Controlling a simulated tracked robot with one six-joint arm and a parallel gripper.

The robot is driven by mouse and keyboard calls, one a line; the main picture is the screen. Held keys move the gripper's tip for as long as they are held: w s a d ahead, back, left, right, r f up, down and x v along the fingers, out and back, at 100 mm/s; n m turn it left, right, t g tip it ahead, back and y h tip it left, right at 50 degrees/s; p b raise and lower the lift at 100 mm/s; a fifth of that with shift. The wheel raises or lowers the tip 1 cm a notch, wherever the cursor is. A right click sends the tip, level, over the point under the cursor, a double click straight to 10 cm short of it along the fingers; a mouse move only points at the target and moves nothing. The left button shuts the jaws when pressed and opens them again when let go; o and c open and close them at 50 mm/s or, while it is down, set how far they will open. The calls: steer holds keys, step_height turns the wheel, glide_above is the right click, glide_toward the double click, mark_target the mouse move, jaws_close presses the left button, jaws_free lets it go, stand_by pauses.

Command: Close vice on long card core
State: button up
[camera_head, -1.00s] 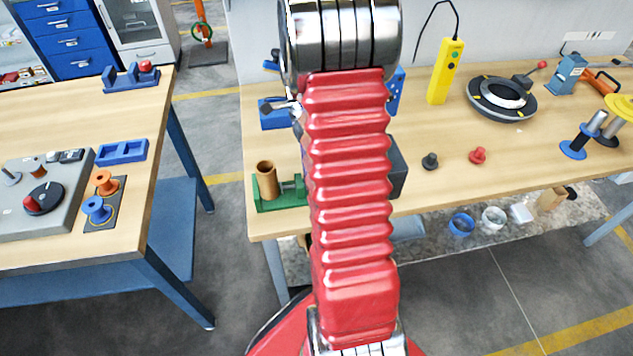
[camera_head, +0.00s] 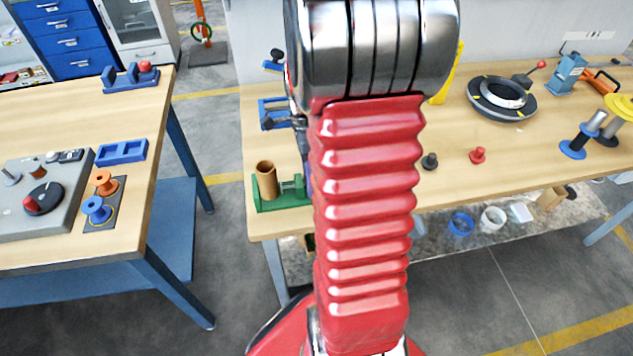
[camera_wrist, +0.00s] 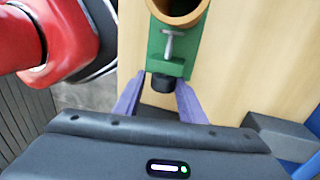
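The brown card core (camera_head: 265,181) stands upright in the green vice (camera_head: 283,203) at the left front of the right-hand bench. In the wrist view, the card core (camera_wrist: 178,14) is at the top edge, with the green vice (camera_wrist: 184,46) below it. The vice's metal screw (camera_wrist: 170,45) shows in front of the core, and a black knob (camera_wrist: 161,83) is at the vice's near end. My gripper (camera_wrist: 158,86) is open, its two purple fingers on either side of the knob. I cannot tell whether they touch it.
Blue fixtures (camera_head: 272,112) stand behind the vice. A black knob (camera_head: 429,161) and a red knob (camera_head: 478,155) sit to the right, and a black ring (camera_head: 502,98) lies farther back. The left bench (camera_head: 140,112) is across a floor gap.

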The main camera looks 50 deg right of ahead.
stand_by(0.3)
steer(key=shift+s+t+h, duration=0.15)
steer(key=shift+t+h, duration=0.15)
steer(key=shift+t, duration=0.2)
steer(key=shift+a+t+h, duration=0.1)
steer(key=shift+t+h, duration=0.6)
steer(key=shift+t, duration=0.3)
steer(key=shift+s, duration=0.1)
